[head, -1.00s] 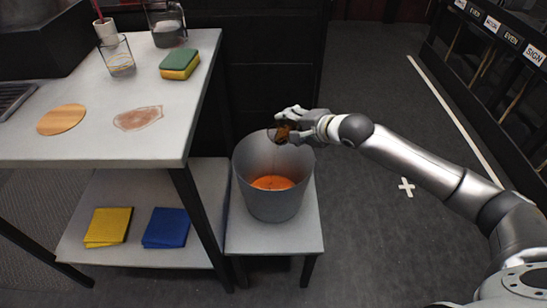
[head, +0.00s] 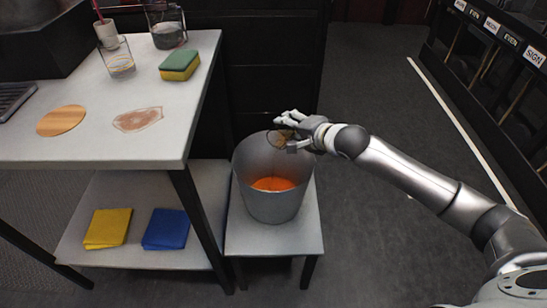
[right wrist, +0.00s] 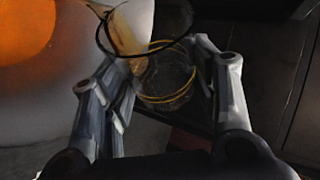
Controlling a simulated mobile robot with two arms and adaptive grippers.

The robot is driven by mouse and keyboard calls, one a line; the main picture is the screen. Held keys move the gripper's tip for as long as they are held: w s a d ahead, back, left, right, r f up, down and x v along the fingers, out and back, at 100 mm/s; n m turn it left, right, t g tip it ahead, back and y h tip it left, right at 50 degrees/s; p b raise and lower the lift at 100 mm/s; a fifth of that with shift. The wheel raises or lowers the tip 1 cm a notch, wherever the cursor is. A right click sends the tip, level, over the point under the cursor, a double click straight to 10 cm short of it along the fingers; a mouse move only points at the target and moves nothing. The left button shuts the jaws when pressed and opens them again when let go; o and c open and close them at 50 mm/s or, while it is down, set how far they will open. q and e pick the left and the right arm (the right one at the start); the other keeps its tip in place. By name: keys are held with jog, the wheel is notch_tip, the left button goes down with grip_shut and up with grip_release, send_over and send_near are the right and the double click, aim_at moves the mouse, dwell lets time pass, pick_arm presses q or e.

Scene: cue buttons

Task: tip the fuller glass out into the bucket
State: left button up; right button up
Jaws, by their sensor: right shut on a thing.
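My right gripper (head: 288,138) is shut on a clear glass (head: 281,137) above the bucket's rim. In the right wrist view, the glass (right wrist: 168,78) with yellow bands is tipped between the fingers (right wrist: 160,92), its dark-rimmed mouth toward the bucket. An amber streak shows at its mouth; how much is left inside I cannot tell. The grey bucket (head: 274,208) stands upright with orange liquid (head: 272,184) in its bottom. A second clear glass (head: 120,64) with yellowish bands stands upright on the table, seemingly near empty. My left gripper is not in view.
The table (head: 95,148) at left holds a sponge (head: 180,65), a jug (head: 166,28), a cup (head: 106,36), a wooden disc (head: 62,120) and a brownish stain (head: 138,119). The bucket sits on a low stand (head: 275,243). Yellow (head: 108,228) and blue (head: 166,229) cloths lie on the lower shelf.

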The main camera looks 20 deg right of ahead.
jog(key=shift+s+a+r, duration=0.1)
jog(key=shift+a, duration=0.05)
